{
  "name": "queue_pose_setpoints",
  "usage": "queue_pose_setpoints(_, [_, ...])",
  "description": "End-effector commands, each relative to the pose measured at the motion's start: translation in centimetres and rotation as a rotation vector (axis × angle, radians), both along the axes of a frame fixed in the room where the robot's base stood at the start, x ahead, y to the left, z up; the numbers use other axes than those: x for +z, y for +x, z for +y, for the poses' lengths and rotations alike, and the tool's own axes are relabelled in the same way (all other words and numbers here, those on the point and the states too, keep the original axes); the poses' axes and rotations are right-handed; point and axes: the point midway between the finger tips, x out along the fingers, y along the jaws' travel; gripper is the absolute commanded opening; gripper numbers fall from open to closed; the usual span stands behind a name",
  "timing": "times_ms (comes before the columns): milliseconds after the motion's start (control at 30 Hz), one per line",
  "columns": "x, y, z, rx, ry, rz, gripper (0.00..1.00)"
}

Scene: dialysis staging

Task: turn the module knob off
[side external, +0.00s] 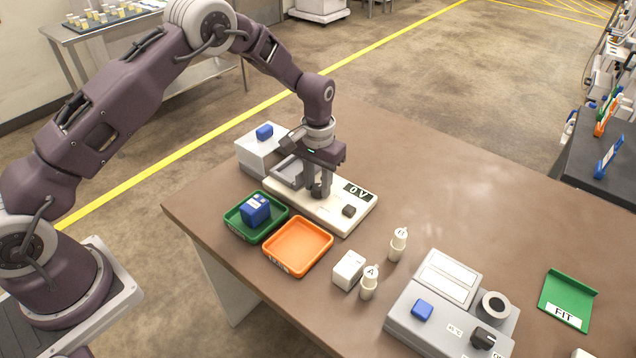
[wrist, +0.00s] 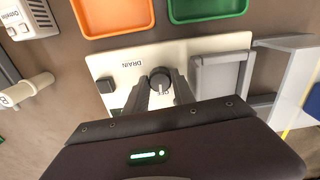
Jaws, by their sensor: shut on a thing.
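The module is a white panel (side external: 330,215) on the brown table, with a black display (side external: 357,192) reading 0 V. My gripper (side external: 317,187) points down at the panel, its fingers closed around a black round knob. In the wrist view the knob (wrist: 160,78) shows between the fingertips (wrist: 162,90), with a light pointer mark toward the gripper side. The panel (wrist: 205,46) carries a DRAIN label beside the knob, and an OFF label partly hidden by the fingers.
A green tray (side external: 238,226) with a blue box (side external: 255,209) and an orange tray (side external: 298,246) stand in front of the panel. A small black block (side external: 349,211) sits on the panel. A grey machine (side external: 415,318) with another black knob (side external: 483,338) stands front right.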

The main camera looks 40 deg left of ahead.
Motion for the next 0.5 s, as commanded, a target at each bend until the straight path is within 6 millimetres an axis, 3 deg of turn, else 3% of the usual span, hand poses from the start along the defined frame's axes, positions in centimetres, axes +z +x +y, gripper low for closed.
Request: queue_pose_setpoints(500, [0.03,-0.05,-0.01,0.092,0.0,0.002,0.0])
